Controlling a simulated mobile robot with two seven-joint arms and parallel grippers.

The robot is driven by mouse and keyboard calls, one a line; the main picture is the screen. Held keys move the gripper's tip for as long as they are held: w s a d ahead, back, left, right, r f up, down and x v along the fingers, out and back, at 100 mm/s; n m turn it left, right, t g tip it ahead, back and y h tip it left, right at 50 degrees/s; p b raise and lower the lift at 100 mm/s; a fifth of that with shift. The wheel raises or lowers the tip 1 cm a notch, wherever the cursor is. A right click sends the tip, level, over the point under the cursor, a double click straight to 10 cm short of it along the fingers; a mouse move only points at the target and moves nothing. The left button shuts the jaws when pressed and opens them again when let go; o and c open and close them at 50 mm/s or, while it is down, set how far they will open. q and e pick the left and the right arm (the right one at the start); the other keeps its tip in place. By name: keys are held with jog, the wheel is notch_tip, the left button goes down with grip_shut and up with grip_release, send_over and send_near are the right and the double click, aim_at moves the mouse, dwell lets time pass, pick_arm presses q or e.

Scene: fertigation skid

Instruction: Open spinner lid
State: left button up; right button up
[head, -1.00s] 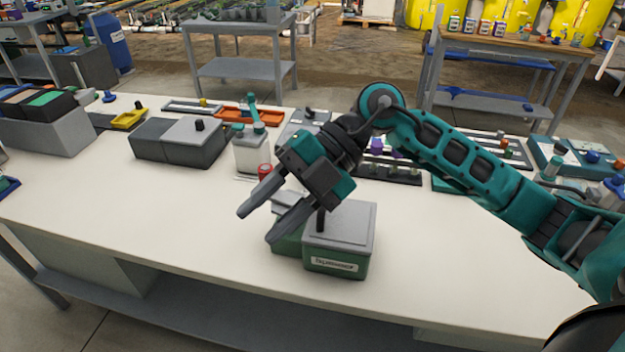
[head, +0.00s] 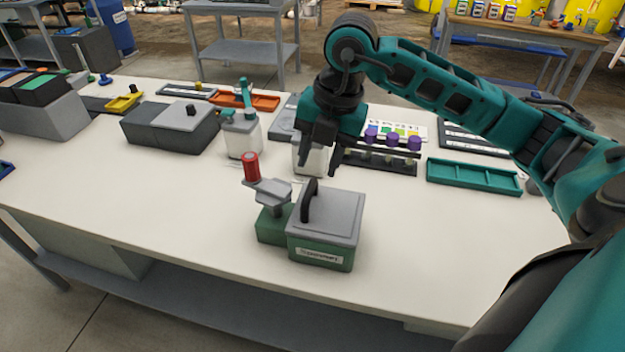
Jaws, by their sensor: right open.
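A green box with a flat grey lid (head: 335,212) stands near the front edge of the white bench; I take it to be the spinner, though its front label is too blurred to read surely. The lid lies flat and shut. A black upright handle (head: 309,200) stands at the lid's left side. My right gripper (head: 318,168) is open and empty, fingers pointing down, above and behind the box and apart from the handle. A white container (head: 309,160) behind it is partly hidden by the fingers. My left gripper is not in view.
A small green stand with a grey top (head: 272,192) and a red cylinder (head: 251,166) adjoins the box on the left. A dark grey box (head: 170,128), a white bottle (head: 242,138), a purple-capped rack (head: 380,160) and a teal tray (head: 473,176) stand behind. The bench front left is clear.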

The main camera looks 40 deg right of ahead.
aim_at(311, 188)
jog(key=f, duration=0.6)
jog(key=shift+w+a, duration=0.35)
jog(key=shift+w, duration=0.05)
jog(key=shift+r, duration=0.1)
jog(key=shift+c, duration=0.2)
grip_shut()
